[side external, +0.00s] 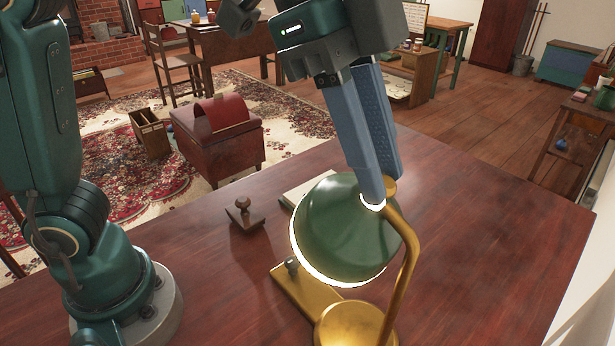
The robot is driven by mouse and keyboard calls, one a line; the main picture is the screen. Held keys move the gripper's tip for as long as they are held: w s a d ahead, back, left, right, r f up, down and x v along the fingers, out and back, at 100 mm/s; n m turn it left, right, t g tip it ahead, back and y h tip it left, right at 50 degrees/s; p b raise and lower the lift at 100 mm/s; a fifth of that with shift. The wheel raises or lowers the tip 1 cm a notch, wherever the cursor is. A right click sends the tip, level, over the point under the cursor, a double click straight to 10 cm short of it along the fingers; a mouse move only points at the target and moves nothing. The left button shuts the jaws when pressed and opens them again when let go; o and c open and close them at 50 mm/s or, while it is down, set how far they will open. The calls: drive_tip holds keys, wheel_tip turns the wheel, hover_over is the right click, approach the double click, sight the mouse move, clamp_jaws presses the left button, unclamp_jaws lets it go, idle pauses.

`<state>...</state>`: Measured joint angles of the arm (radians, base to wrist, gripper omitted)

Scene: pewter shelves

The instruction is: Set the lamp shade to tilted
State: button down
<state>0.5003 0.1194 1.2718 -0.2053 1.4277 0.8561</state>
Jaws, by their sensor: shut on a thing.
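The desk lamp has a round green shade (347,228) with a glowing white rim and a curved brass arm (407,262) on a brass base (345,325). The shade is tilted, with its lit rim facing down and to the left. My gripper (380,192) comes down from above, and its two long blue-grey fingers reach the top right edge of the shade near the top of the brass arm. The fingers are close together and shut on the shade there. The exact contact is partly hidden behind the fingertips.
The lamp stands on a dark red wooden table (480,240). A wooden-handled stamp or blotter (243,214) and a pale pad or book (305,189) lie behind and left of the shade. The table to the right is clear.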

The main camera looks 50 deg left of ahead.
drive_tip(key=shift+d+r+y, duration=0.1)
drive_tip(key=shift+d+y, duration=0.4)
drive_tip(key=shift+y, duration=0.4)
drive_tip(key=c, duration=0.7)
unclamp_jaws()
drive_tip(key=shift+a, duration=0.25)
drive_tip(key=shift+a+h, duration=0.15)
drive_tip(key=shift+h, duration=0.45)
drive_tip(key=shift+a+h, duration=0.15)
drive_tip(key=shift+h, duration=0.25)
